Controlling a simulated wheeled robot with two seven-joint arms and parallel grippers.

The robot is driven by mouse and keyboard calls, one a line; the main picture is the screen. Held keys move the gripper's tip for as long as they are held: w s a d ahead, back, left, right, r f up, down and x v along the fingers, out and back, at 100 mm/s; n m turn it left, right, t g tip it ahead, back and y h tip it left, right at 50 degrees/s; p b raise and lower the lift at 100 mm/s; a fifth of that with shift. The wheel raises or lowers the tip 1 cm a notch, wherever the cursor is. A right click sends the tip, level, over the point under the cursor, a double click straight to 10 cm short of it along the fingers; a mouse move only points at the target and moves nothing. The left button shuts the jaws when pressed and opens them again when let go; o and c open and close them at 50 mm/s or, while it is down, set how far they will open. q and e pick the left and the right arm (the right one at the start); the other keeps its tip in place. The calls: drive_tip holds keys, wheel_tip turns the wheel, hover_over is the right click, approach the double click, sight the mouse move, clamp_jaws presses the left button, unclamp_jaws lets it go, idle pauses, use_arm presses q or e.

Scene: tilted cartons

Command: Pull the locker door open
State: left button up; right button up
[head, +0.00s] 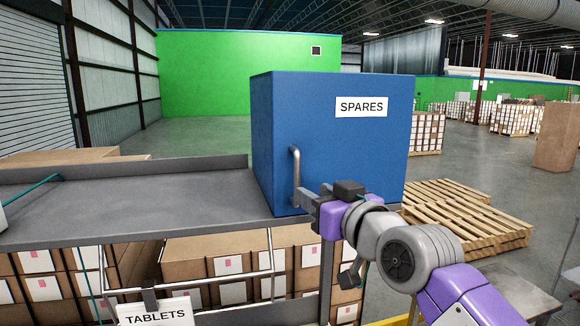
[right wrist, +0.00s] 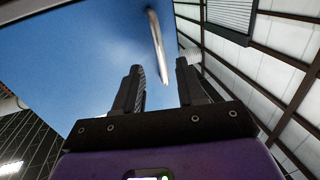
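The blue locker (head: 350,130) stands on the right end of a grey shelf, with a white "SPARES" label (head: 361,107) on its front. The door front looks flush, with no visible gap. A vertical metal bar handle (head: 295,165) is at the left side of the front. My right gripper (head: 302,197) is at the handle's lower end. In the right wrist view, its two fingers (right wrist: 159,75) are apart, and the handle (right wrist: 156,45) shows in the space between them, nearer the right finger. Contact cannot be told. My left gripper is not in view.
The grey shelf top (head: 130,205) left of the locker is mostly bare. Cartons (head: 200,258) sit below it, behind a "TABLETS" sign (head: 155,312). Wooden pallets (head: 465,215) lie on the floor to the right. Open floor lies behind.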

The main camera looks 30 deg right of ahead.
sight(299, 175)
drive_tip(key=w+p, duration=0.1)
drive_tip(key=w, duration=0.1)
drive_tip(key=w+r+p, duration=0.1)
drive_tip(key=w, duration=0.3)
drive_tip(key=shift+w+d+r+p, duration=0.1)
drive_tip(key=shift+w+r+p, duration=0.1)
drive_tip(key=shift+r+p, duration=0.2)
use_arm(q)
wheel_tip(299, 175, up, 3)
use_arm(e)
drive_tip(key=shift+s, duration=0.1)
drive_tip(key=shift+f, duration=0.1)
drive_tip(key=c, duration=0.4)
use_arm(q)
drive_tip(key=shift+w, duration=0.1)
use_arm(e)
clamp_jaws()
